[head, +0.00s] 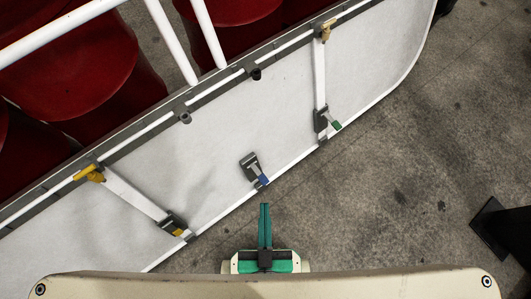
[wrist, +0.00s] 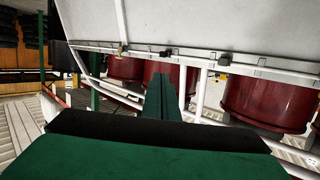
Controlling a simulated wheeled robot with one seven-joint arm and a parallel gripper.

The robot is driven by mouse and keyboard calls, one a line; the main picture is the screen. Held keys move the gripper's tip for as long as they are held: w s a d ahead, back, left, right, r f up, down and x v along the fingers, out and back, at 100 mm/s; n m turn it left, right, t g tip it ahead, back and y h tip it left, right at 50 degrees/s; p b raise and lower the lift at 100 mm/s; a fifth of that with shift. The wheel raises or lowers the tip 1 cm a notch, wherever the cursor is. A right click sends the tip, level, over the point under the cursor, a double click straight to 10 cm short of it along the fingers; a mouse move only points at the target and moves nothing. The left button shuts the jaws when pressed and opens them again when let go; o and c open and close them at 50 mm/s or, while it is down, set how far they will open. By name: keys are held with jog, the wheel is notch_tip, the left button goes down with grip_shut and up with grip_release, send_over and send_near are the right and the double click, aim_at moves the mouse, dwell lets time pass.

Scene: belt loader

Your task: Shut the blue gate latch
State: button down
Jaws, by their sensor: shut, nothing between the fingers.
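The blue gate latch (head: 263,181) shows in the head view at the lower edge of the white panel, right of the panel's middle. Its small blue tip joins a grey bracket (head: 249,163) by a short pale bar. My gripper (head: 265,205) has its green fingers together and empty, pointing up the picture just below the blue tip. A small gap seems to show between them, but the depth is hard to judge. In the wrist view my shut fingers (wrist: 162,78) point away from the camera, and I cannot make out the blue latch there.
A green-tipped latch (head: 336,125) sits to the right and a yellow-tipped latch (head: 178,231) to the left on the white panel (head: 215,135). Red drums (head: 75,55) and white rails (head: 172,42) lie beyond the panel.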

jog(key=w+f+m+g, duration=0.2)
jog(key=w+f, duration=0.1)
jog(key=f, duration=0.5)
jog(key=w+f+m+g, duration=0.1)
jog(key=w+f+g, duration=0.1)
jog(key=f, duration=0.6)
jog(key=m+g, duration=0.8)
jog(key=g, duration=0.3)
send_over(264, 180)
notch_tip(264, 180, down, 18)
jog(key=shift+s+d, duration=0.35)
jog(key=f, duration=1.4)
jog(key=shift+w+a, duration=0.35)
jog(key=shift+w, duration=0.05)
jog(key=shift+y, duration=0.3)
